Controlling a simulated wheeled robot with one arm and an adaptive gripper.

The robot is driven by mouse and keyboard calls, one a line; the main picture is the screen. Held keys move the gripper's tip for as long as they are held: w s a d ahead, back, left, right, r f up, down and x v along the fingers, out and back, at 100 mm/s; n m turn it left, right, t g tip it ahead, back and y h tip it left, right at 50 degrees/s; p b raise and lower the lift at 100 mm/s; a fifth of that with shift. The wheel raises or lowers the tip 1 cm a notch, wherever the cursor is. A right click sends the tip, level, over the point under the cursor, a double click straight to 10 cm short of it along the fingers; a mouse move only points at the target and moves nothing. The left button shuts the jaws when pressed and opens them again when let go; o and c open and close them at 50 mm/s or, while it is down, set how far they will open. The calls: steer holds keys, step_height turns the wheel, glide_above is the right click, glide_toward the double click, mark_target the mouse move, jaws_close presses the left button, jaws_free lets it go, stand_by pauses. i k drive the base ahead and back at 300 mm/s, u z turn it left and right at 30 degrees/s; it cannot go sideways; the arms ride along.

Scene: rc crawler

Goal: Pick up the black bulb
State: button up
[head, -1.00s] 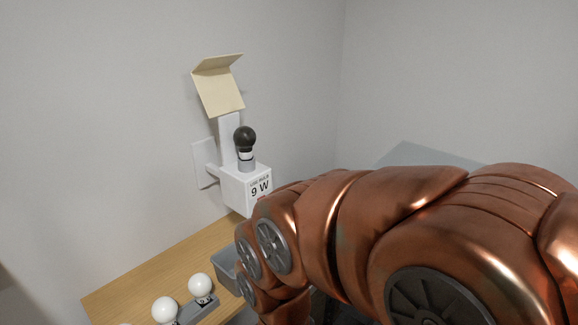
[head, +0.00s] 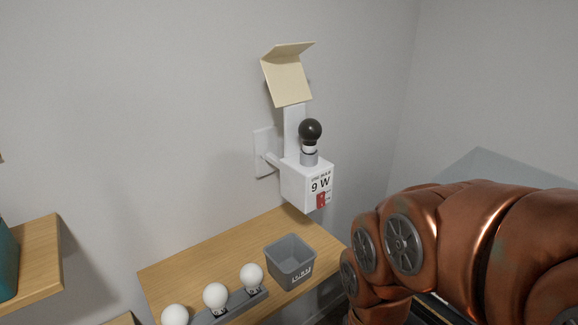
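The black bulb (head: 310,131) stands upright in the top of a white wall-mounted fixture box (head: 306,183) marked "9 W". Its round head is dark and its lower neck is white, seated in a grey collar. A raised cream flap (head: 286,80) stands above and behind it on a white bracket. My copper arm comes in from the right, below and to the right of the bulb, and does not touch it. My gripper's fingers are not in the picture.
A wooden shelf (head: 215,255) runs below the fixture. It carries a grey open bin (head: 290,258) and a grey holder with white bulbs (head: 251,276) in a row. Another wooden shelf (head: 38,258) with a teal object (head: 6,262) is at far left. A pale glass-like panel (head: 505,170) is behind my arm.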

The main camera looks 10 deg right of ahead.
mark_target(309, 130)
steer(key=u, duration=1.35)
steer(key=k, duration=0.55)
steer(key=u, duration=0.1)
